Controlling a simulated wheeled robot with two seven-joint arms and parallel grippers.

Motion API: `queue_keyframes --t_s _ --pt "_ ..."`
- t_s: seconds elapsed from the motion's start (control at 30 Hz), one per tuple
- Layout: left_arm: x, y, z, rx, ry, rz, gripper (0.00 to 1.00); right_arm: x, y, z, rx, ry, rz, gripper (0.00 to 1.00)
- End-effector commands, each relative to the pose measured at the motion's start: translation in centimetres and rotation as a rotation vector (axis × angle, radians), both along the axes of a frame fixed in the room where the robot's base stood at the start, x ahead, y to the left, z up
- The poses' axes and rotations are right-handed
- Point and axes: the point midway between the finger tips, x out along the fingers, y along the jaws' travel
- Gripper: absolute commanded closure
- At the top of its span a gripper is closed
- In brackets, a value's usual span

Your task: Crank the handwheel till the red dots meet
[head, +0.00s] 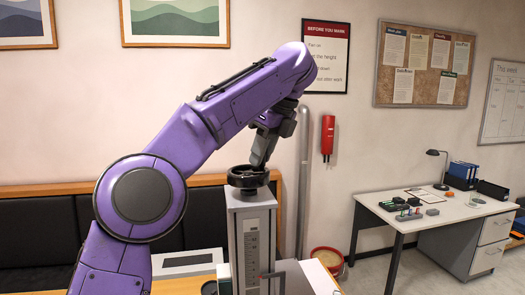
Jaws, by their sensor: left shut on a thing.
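The black handwheel (248,178) sits flat on top of the grey column of the laser marker (249,238), which carries a scale on its front. My purple left arm reaches in from the left and over the column. My left gripper (260,162) points down at the handwheel's right rear side and is shut on the handwheel, though the fingertips are small and partly hidden. No red dots show in this view; the lower part of the machine is cut off by the bottom edge. My right gripper is not in view.
A wooden table (180,284) bears a grey-white flat device (188,264) left of the column. White paper (318,277) lies to the right. A desk (432,213) stands far right.

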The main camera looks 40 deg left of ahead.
Motion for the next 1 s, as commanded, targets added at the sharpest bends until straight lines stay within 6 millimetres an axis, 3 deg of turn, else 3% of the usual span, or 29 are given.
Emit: queue_keyframes --t_s 0.67,0.7,0.77,1.0 --pt "0.09 0.26 0.20 0.003 -0.003 0.066 1.00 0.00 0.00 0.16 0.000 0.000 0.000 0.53" --pt "0.09 0.26 0.20 0.003 -0.003 0.066 0.75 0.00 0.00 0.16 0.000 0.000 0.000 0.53" --pt "0.09 0.26 0.20 0.003 -0.003 0.066 0.55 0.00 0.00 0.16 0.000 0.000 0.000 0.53" --pt "0.11 0.19 0.09 0.001 -0.001 0.066 0.53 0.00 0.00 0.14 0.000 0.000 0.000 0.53"
